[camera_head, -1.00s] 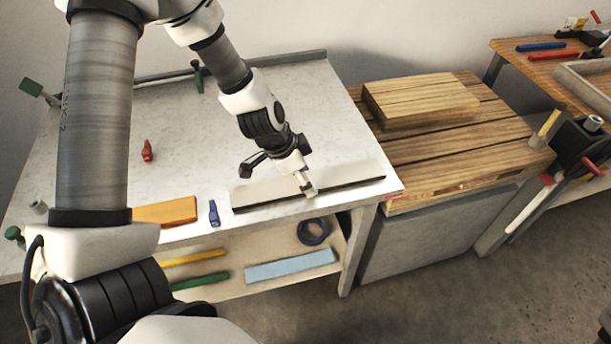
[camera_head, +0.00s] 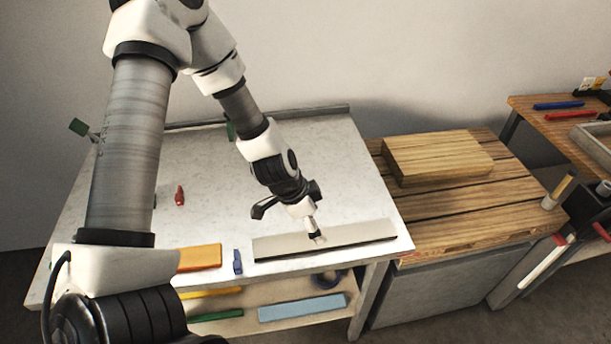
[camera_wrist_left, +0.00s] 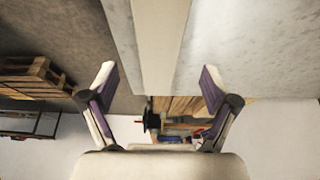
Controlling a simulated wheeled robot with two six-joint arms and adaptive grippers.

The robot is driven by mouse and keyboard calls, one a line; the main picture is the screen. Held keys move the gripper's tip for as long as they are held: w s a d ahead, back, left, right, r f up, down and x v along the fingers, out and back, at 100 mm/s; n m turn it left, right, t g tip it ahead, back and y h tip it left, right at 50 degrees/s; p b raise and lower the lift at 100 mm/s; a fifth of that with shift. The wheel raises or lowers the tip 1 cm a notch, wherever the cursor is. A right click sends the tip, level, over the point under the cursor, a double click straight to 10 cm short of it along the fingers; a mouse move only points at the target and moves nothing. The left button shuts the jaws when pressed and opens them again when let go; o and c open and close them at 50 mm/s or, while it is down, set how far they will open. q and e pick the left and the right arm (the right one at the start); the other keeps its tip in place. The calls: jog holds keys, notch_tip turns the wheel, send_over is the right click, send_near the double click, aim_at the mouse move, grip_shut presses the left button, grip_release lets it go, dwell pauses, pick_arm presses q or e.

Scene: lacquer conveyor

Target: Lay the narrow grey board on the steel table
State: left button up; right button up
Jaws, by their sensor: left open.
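The narrow grey board (camera_head: 350,236) is a long, pale strip lying on the steel table (camera_head: 218,169), along its front edge near the right corner. A dark line runs under its front side. My left gripper (camera_head: 318,237) points down at the board's middle. In the left wrist view, its two fingers (camera_wrist_left: 158,78) are spread wide with nothing between them. The board shows there as a pale strip (camera_wrist_left: 160,40) beyond the fingertips. Whether a fingertip touches it is not clear. My right gripper is not in view.
An orange block (camera_head: 200,257), a blue clip (camera_head: 238,262) and a red item (camera_head: 179,195) sit on the table. Below is a shelf with a light-blue board (camera_head: 302,307). A wooden pallet stack (camera_head: 470,215) stands right. The table's middle is clear.

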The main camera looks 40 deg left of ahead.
pick_arm(q)
jog(key=p+v, duration=0.7)
jog(key=s+d+f+n+g+y, duration=0.1)
jog(key=s+d+f+n, duration=0.2)
jog(key=s+f, duration=0.3)
jog(key=s+d+f+n+g+y, duration=0.1)
jog(key=s+d+f+n+g, duration=0.1)
jog(key=s+d+f+n, duration=0.2)
jog(key=s+f+n, duration=0.1)
jog(key=s+f, duration=0.2)
jog(key=s, duration=0.4)
jog(key=shift+s+f+n+g+y+b, duration=0.25)
jog(key=shift+n+g+y+b, duration=0.05)
jog(key=shift+y, duration=0.1)
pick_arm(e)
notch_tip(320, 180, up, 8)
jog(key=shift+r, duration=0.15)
